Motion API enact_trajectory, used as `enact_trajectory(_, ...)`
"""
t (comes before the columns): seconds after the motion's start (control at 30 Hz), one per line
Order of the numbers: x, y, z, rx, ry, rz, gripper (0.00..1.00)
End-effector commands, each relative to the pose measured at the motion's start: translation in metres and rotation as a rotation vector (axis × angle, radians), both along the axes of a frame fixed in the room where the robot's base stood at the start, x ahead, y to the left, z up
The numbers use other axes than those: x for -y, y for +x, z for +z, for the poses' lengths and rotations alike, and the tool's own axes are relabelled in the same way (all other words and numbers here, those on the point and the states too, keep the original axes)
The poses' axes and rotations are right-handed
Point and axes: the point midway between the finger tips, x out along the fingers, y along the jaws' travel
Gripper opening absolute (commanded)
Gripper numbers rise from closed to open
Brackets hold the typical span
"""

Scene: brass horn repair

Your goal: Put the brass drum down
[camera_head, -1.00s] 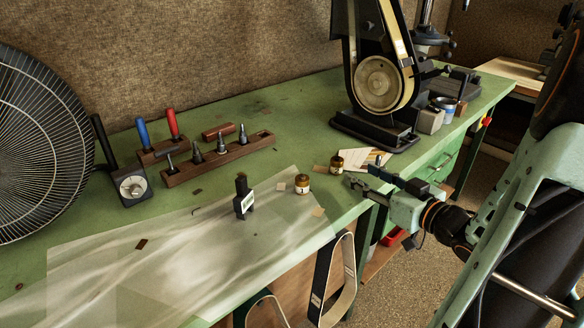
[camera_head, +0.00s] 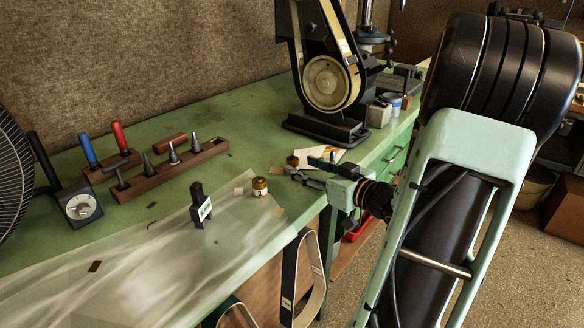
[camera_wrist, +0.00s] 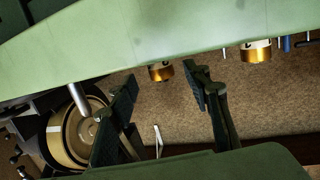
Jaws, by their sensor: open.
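Two small brass-coloured drums with pale labels stand upright on the green bench in the head view. The nearer drum (camera_head: 260,187) stands clear of my gripper. The farther drum (camera_head: 292,161) is just beyond my gripper (camera_head: 297,174), its lower part hard to see. In the wrist view, one drum (camera_wrist: 162,72) shows in the gap between the open fingers of my gripper (camera_wrist: 160,88), apparently beyond the tips. Another drum (camera_wrist: 255,52) lies off to the right there. The fingers hold nothing. I cannot tell which drum the task means.
A black block with a white label (camera_head: 201,206) stands left of the nearer drum. A belt grinder (camera_head: 327,85) stands behind. A wooden tool rack (camera_head: 175,172) and a dial gauge (camera_head: 79,205) are at left. Belts (camera_head: 303,275) hang at the front edge. A clear sheet (camera_head: 130,260) covers the front bench.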

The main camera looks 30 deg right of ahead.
Motion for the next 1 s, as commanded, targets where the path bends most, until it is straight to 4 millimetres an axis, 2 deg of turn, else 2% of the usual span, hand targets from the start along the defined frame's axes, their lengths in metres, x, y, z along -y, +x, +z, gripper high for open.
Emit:
enact_trajectory(0.3, -0.008, 0.043, -0.002, 0.001, 0.000, 0.002, 0.45)
enact_trajectory(0.6, -0.008, 0.048, -0.001, 0.000, 0.000, 0.000, 0.45)
enact_trajectory(1.0, -0.007, 0.048, -0.001, 0.000, 0.000, 0.000, 0.01)
